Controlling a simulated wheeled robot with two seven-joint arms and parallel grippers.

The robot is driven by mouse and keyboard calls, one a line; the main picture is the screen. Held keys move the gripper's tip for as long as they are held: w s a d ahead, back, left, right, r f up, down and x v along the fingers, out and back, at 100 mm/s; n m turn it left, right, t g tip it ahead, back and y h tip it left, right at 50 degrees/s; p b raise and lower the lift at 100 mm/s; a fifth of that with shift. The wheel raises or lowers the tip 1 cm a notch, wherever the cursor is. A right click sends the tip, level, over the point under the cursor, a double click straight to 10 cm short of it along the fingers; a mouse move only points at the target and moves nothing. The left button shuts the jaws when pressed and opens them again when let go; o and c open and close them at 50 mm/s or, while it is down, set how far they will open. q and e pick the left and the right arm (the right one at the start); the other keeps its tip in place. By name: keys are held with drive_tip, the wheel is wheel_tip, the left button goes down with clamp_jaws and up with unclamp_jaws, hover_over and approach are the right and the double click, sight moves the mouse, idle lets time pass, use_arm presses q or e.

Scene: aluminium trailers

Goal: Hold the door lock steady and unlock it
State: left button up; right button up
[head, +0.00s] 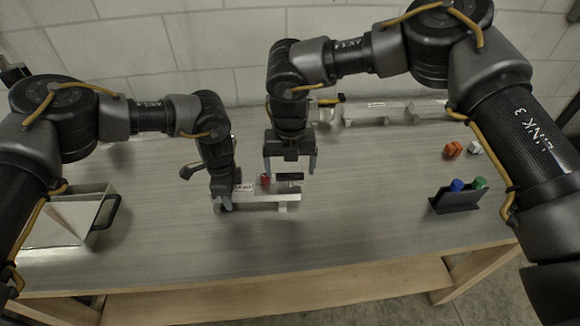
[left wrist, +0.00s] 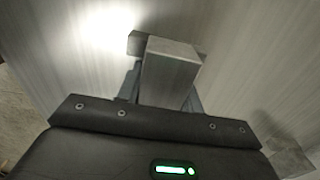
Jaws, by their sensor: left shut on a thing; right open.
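The door lock (head: 265,197) is a pale metal block on the middle of the table, with a red part (head: 265,181) and a dark part on its top. My left gripper (head: 224,204) is shut on the lock's left end. In the left wrist view the gripped metal end (left wrist: 170,72) sits between the fingers, and the rest of the lock is mostly hidden. My right gripper (head: 290,168) is open and points down just above the right part of the lock. Whether its fingers touch the dark part is too small to tell.
A metal box with a black handle (head: 70,218) stands at the left. A metal rail assembly (head: 380,112) lies at the back. The table front is clear.

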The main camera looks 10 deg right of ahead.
drive_tip(key=shift+f, duration=0.3)
drive_tip(key=c, duration=1)
